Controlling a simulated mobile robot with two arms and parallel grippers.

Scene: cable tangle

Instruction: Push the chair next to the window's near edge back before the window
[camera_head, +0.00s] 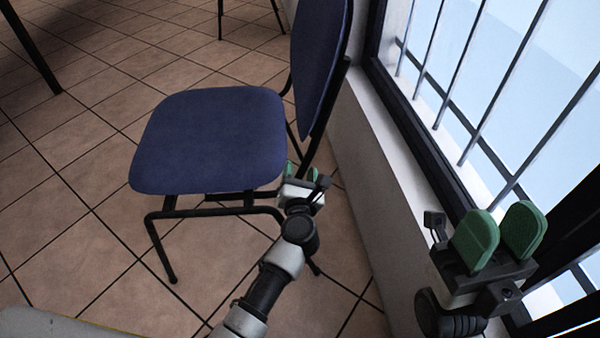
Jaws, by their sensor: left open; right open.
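The chair (212,140) has a blue seat, a blue backrest (318,60) and a black metal frame. It stands on the tiled floor beside the wall under the window (500,90), with its backrest toward the window side. My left gripper (302,174) is open at the seat's right near corner, close to the foot of the backrest; whether it touches the chair I cannot tell. My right gripper (498,236) has green finger pads, is open and empty, and is in front of the window sill at the lower right. The chair's rear legs are partly hidden by my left arm.
The window has vertical metal bars and a dark frame (420,140) above a pale wall (375,170). Dark legs of other furniture (32,45) show at the upper left, and another set (250,10) at the top. The tiled floor (70,200) left of the chair is clear.

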